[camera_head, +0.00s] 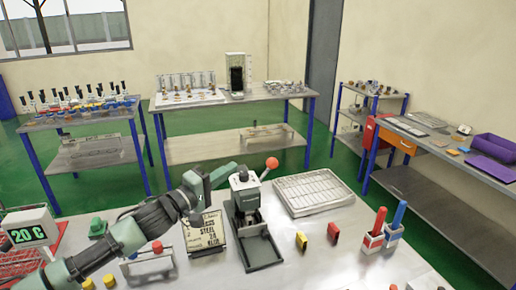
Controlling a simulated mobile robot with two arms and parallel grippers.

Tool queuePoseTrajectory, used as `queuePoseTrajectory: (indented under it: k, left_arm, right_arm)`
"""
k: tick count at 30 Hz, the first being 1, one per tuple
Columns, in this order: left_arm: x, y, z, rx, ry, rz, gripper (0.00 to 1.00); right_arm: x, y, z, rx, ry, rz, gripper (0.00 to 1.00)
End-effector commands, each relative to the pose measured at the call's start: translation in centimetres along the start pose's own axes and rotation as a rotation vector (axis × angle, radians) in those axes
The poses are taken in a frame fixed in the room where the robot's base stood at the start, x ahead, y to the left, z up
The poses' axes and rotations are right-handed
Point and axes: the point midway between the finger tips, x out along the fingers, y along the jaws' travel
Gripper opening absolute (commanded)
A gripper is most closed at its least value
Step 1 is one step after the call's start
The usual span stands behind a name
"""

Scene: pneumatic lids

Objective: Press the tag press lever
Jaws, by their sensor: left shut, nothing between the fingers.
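The tag press (246,208) stands on the near table, a grey-green frame with a dark base plate. Its lever ends in a red ball knob (271,163) and points up and to the right from the top of the press. My left gripper (236,168) comes in from the left and is shut and empty. In the picture it lies just left of the knob, by the top of the press; whether it touches the press cannot be told. My right gripper is not in view.
A printed block (204,235) stands left of the press, and a ribbed metal tray (313,191) lies to its right. A temperature display (28,235) stands at left. The front right tabletop is mostly clear.

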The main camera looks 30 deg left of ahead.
Motion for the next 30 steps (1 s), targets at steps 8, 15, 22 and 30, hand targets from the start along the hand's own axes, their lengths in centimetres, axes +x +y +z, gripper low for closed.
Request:
queuePoseTrajectory:
  k: [8, 15, 22, 30]
  left_arm:
    - [0.0, 0.4, 0.2, -0.007, -0.005, 0.006, 0.0]
    - [0.3, 0.4, 0.1, -0.007, -0.004, 0.006, 0.0]
    - [2.6, 0.8, 0.1, -0.007, -0.003, 0.009, 0.0]
    - [6.7, 0.8, 0.0, -0.008, -0.002, 0.008, 0.0]
  right_arm:
    - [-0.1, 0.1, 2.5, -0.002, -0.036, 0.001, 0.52]
    - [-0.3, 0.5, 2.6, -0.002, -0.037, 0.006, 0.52]
    - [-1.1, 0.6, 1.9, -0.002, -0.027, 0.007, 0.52]
    - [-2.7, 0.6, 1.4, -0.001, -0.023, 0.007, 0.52]
